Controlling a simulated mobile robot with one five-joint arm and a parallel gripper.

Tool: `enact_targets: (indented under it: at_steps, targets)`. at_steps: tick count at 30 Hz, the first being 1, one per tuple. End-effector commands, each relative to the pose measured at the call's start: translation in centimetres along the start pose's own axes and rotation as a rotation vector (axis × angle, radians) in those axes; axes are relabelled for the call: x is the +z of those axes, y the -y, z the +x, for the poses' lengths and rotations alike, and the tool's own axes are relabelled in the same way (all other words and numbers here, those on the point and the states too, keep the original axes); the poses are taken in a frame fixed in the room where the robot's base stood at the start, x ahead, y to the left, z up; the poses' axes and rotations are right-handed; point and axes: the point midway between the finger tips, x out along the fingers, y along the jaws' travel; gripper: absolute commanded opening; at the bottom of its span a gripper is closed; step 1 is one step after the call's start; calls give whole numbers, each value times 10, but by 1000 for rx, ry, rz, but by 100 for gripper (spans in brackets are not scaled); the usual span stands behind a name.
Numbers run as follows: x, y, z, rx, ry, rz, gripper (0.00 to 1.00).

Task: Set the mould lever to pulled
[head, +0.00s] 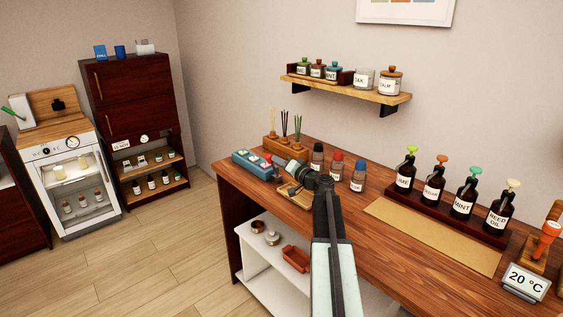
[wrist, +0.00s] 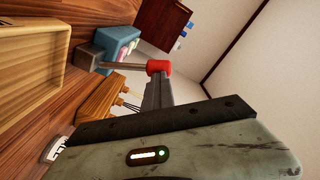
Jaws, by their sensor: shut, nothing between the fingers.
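The mould is a blue block (head: 252,166) with pale wells on top, at the far left end of the wooden counter. In the wrist view the mould (wrist: 118,46) is at the top. Its lever is a grey bar (wrist: 122,66) ending in a red knob (wrist: 158,66), sticking out from the mould's side. My gripper (wrist: 156,88) is shut and empty, its tips right at the red knob; I cannot tell whether they touch it. In the head view my gripper (head: 281,166) is beside the mould's right end and hides part of the lever.
A wooden reed holder (head: 284,150) stands behind my gripper. Small capped bottles (head: 337,167) stand to the right. A wooden tray (head: 295,195) lies in front, partly under my arm. Pump bottles (head: 433,181) stand farther right, behind a bare tan mat (head: 430,235).

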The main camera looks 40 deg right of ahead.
Motion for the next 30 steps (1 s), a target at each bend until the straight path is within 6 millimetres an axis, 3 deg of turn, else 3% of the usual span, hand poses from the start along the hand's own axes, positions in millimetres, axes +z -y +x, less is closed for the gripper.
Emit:
enact_targets:
  at_steps: [1,23,26,30]
  targets:
    - [5,10,9,-22,10,11,0]
    - [1,7,7,-19,6,10,0]
    - [-7,6,6,-18,5,9,0]
    - [-32,0,1,-16,2,8,0]
